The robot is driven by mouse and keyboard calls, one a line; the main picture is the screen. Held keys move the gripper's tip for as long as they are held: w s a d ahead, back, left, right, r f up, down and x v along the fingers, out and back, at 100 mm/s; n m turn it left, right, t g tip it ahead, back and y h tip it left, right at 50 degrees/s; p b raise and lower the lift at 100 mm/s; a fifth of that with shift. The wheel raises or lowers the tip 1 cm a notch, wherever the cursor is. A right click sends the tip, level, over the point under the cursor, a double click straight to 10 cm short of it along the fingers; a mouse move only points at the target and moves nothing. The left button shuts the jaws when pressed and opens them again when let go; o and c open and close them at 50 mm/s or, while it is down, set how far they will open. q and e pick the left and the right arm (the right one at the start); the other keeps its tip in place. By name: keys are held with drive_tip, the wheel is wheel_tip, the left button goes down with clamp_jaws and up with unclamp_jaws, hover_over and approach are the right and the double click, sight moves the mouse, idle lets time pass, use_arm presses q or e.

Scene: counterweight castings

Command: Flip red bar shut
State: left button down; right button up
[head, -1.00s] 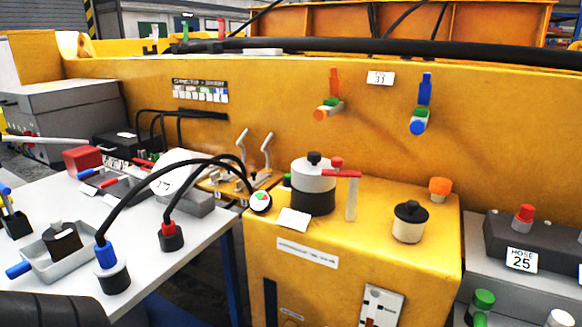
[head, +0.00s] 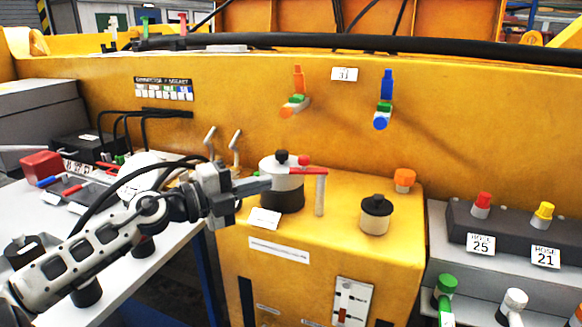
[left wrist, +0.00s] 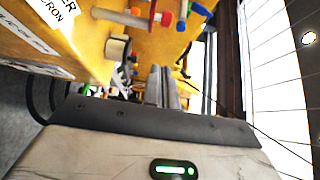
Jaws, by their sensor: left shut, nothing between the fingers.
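The red bar (head: 308,171) lies level at the top of a white and black cylinder (head: 284,201) on the yellow block. It reaches right, from the cylinder's top to the top of an upright pale grey post (head: 320,196). My left gripper (head: 264,186) is shut and empty, its tips just left of the cylinder's side. I cannot tell whether they touch it. In the left wrist view the shut fingers (left wrist: 162,86) show, and a red piece that looks like the bar (left wrist: 153,12) is near the top edge. My right gripper is not in view.
A black-capped white jar (head: 375,215) and an orange knob (head: 404,180) stand right of the post on the yellow block (head: 345,243). Two upright metal levers (head: 235,149) stand behind my left wrist. Black cables (head: 110,185) arch over the left table.

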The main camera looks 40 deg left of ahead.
use_arm(q)
drive_tip(key=w+d, duration=0.1)
drive_tip(key=w, duration=0.8)
drive_tip(key=shift+w+p, duration=0.2)
drive_tip(key=shift+p, duration=0.15)
